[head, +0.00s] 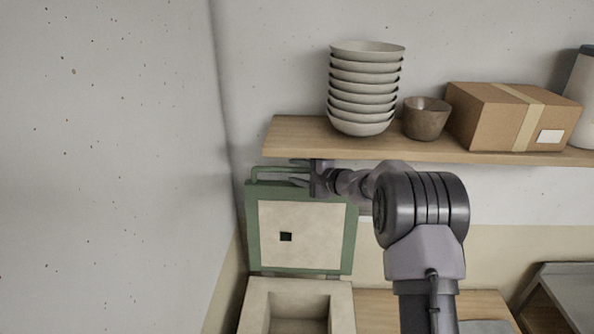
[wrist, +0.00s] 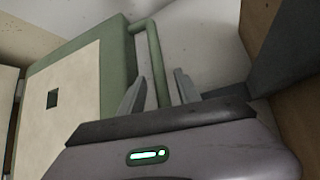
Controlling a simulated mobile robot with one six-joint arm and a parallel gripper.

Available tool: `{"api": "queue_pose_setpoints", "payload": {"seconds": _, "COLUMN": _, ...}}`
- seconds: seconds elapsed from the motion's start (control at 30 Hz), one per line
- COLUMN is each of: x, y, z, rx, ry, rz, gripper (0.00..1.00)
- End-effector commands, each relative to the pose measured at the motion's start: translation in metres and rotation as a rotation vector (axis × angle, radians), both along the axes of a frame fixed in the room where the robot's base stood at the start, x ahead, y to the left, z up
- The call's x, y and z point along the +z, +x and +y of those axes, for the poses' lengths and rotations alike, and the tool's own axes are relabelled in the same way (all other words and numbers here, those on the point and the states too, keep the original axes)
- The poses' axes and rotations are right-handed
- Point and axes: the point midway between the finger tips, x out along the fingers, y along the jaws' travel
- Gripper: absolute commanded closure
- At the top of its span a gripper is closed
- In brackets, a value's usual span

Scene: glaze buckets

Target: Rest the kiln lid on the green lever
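The kiln lid (head: 348,240) stands raised and roughly upright behind the kiln body (head: 343,306). It has a green frame around a cream panel with a small dark square hole; the lid also shows in the wrist view (wrist: 118,65). A green bar handle (head: 270,168) runs along its top edge. My gripper (head: 300,171) is at the right part of this handle. In the wrist view the handle (wrist: 155,55) passes between my gripper's two fingers (wrist: 158,92), which are apart with visible gaps. I cannot make out a green lever separate from the handle.
A wooden shelf (head: 300,138) lies just above my gripper. It holds stacked bowls (head: 365,90), a brown cup (head: 426,120), a cardboard box (head: 490,115) and a pale container (head: 582,105). A speckled wall stands close on the left. The kiln's cavity is open at the top.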

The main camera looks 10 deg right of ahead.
Motion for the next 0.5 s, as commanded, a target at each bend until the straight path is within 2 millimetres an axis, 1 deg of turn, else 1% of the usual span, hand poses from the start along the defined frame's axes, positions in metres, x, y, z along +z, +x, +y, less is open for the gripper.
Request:
{"api": "queue_pose_setpoints", "payload": {"seconds": 0.03, "x": -0.0002, "y": -0.0001, "z": -0.0001, "rx": 0.0, "ry": 0.0, "rz": 0.0, "gripper": 0.6}}
{"api": "queue_pose_setpoints", "payload": {"seconds": 0.07, "x": -0.0002, "y": -0.0001, "z": -0.0001, "rx": 0.0, "ry": 0.0, "rz": 0.0, "gripper": 0.62}}
{"api": "queue_pose_setpoints", "payload": {"seconds": 0.2, "x": -0.0001, "y": -0.0001, "z": -0.0002, "rx": 0.0, "ry": 0.0, "rz": 0.0, "gripper": 0.9}}
{"api": "queue_pose_setpoints", "payload": {"seconds": 0.27, "x": 0.0, "y": -0.0002, "z": -0.0002, "rx": 0.0, "ry": 0.0, "rz": 0.0, "gripper": 1.0}}
{"api": "queue_pose_setpoints", "payload": {"seconds": 0.5, "x": 0.0, "y": -0.0003, "z": -0.0002, "rx": 0.0, "ry": 0.0, "rz": 0.0, "gripper": 1.0}}
